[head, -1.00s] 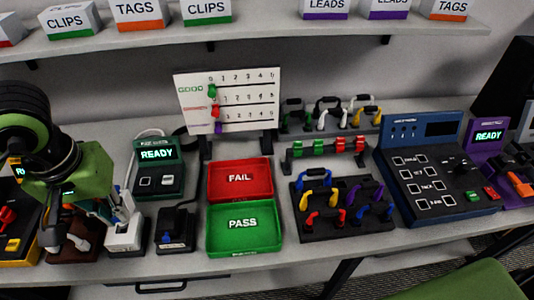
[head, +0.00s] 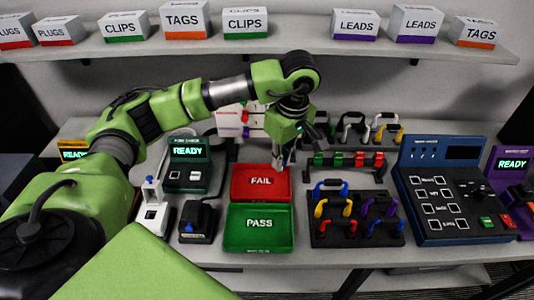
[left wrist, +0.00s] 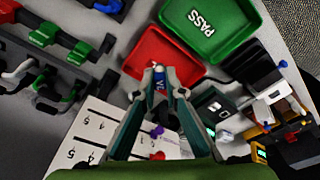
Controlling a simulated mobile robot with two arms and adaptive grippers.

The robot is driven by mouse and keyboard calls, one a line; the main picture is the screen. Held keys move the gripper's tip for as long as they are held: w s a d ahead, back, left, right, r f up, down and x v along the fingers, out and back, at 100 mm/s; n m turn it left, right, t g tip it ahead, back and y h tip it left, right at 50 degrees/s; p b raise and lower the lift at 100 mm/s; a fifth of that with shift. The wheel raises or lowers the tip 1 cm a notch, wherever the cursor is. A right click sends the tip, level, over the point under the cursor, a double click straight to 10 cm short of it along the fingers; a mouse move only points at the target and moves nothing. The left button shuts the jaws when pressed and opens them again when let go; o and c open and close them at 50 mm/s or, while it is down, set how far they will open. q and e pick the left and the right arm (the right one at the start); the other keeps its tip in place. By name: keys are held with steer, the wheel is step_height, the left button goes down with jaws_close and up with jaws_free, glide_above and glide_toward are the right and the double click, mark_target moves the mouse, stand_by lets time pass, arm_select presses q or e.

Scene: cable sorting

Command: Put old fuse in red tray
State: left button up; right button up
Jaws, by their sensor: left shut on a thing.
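The red tray (head: 247,193), marked FAIL, lies flat on the bench behind the green tray marked PASS. My left gripper (head: 285,160) is at the back right part of the red tray, pointing down. In the left wrist view its fingertips (left wrist: 159,82) are shut on a small fuse (left wrist: 160,77) with a blue body and pale marking. The fuse is too small to make out in the head view. My right gripper is out of view.
The green PASS tray (head: 231,245) adjoins the red tray in front. A rack of coloured leads (head: 340,240) stands to the right. A white scoring board (head: 228,120) is behind. A white device (head: 153,215) and a black device (head: 198,222) stand at left.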

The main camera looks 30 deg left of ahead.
arm_select(q)
steer(key=shift+w+a+f+n+g+b, duration=0.25)
steer(key=shift+a+f+n, duration=0.95)
steer(key=shift+f+n, duration=0.45)
steer(key=shift+w+a+f+n+g+b, duration=0.2)
steer(key=shift+a+f+n, duration=1)
steer(key=shift+f+n, duration=0.45)
steer(key=shift+w+a+f+n+g+b, duration=0.15)
steer(key=shift+w+a+f+n+b, duration=0.1)
steer(key=shift+a+f+n, duration=1.2)
steer(key=shift+d+f+b, duration=0.25)
steer(key=shift+f+b, duration=0.05)
steer(key=shift+f, duration=0.45)
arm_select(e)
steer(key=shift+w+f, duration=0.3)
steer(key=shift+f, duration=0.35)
arm_select(q)
steer(key=shift+f+b, duration=0.9)
steer(key=shift+b, duration=0.35)
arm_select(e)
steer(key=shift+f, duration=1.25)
arm_select(q)
steer(key=o, duration=0.8)
steer(key=shift+o, duration=0.2)
